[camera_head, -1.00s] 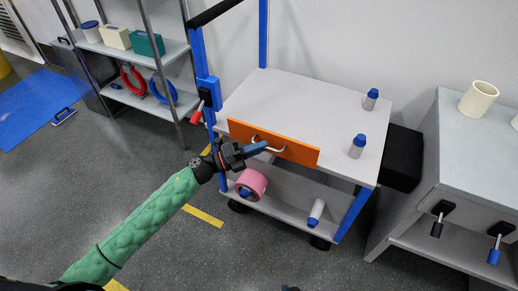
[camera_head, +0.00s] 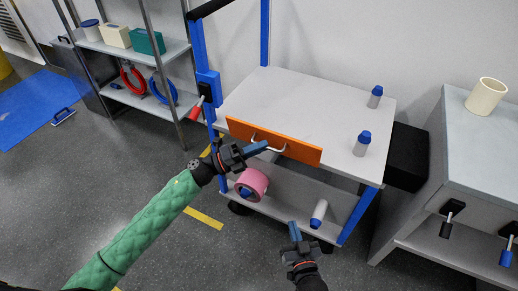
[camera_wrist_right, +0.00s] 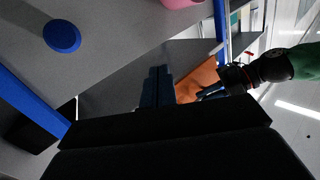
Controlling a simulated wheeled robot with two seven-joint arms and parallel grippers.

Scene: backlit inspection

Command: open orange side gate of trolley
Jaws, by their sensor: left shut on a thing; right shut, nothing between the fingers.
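The orange side gate (camera_head: 300,150) is a flat panel along the front edge of the trolley's top deck (camera_head: 290,100). It has a silver bar handle (camera_head: 275,149) on its face. My left gripper (camera_head: 258,147) is shut on the handle, its fingers hiding part of the bar. My right gripper (camera_head: 294,232) is shut and empty, low in front of the trolley and apart from it. The right wrist view shows its closed fingers (camera_wrist_right: 157,88), with the gate (camera_wrist_right: 198,78) and my left gripper (camera_wrist_right: 222,82) beyond.
Two blue-capped bottles (camera_head: 361,144) stand on the top deck. A pink roll (camera_head: 252,183) and a blue-capped bottle (camera_head: 319,212) lie on the lower shelf. A red-handled lever (camera_head: 196,108) hangs at the blue post. A grey cabinet (camera_head: 450,180) stands right; the floor in front is clear.

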